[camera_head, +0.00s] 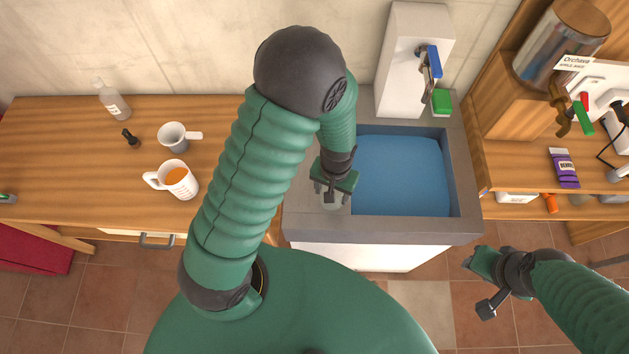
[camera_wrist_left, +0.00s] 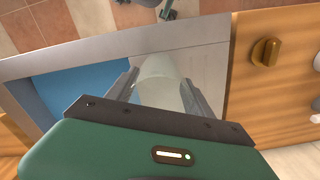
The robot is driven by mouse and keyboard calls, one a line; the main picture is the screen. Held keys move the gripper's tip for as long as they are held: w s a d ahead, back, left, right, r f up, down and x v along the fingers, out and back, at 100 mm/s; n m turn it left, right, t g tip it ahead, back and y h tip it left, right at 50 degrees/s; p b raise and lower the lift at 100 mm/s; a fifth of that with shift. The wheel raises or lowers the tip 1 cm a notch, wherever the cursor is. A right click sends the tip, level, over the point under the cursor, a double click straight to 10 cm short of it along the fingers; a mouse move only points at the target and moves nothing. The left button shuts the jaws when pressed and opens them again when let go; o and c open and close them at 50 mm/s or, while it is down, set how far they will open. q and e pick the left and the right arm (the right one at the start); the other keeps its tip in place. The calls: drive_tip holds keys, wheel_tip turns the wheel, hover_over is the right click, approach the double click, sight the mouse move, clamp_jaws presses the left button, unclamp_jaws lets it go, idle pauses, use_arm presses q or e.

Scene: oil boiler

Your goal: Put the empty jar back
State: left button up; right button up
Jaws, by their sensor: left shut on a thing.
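My left gripper (camera_head: 333,186) is shut on the empty jar (camera_wrist_left: 160,82), a pale, translucent vessel. In the left wrist view the jar sits between the two grey fingers (camera_wrist_left: 158,92). In the head view only a pale bit of the jar (camera_head: 331,201) shows under the gripper, over the grey left rim of the sink (camera_head: 303,212). I cannot tell whether the jar touches the rim. My right gripper (camera_head: 476,268) hangs over the floor, right of the sink's front, and looks empty; its finger gap is unclear.
On the left wooden counter (camera_head: 60,150) stand a measuring jug with orange liquid (camera_head: 178,181), a white cup (camera_head: 173,136), a bottle (camera_head: 114,102) and a small black item (camera_head: 131,139). A tap (camera_head: 430,65) stands behind the sink. The right shelf holds a metal dispenser (camera_head: 560,42) and a purple packet (camera_head: 563,168).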

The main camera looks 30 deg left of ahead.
use_arm(q)
drive_tip(key=a, duration=0.3)
drive_tip(key=a+p, duration=0.1)
drive_tip(key=a, duration=0.2)
drive_tip(key=shift+w+f, duration=0.1)
drive_tip(key=shift+w, duration=0.1)
wheel_tip(320, 180, down, 4)
drive_tip(key=shift+w+a+r+p, duration=0.15)
drive_tip(key=shift+r+p, duration=0.1)
drive_tip(key=shift+p, duration=0.25)
drive_tip(key=shift+f, duration=0.25)
drive_tip(key=o, duration=1.3)
drive_tip(key=shift+o, duration=1.3)
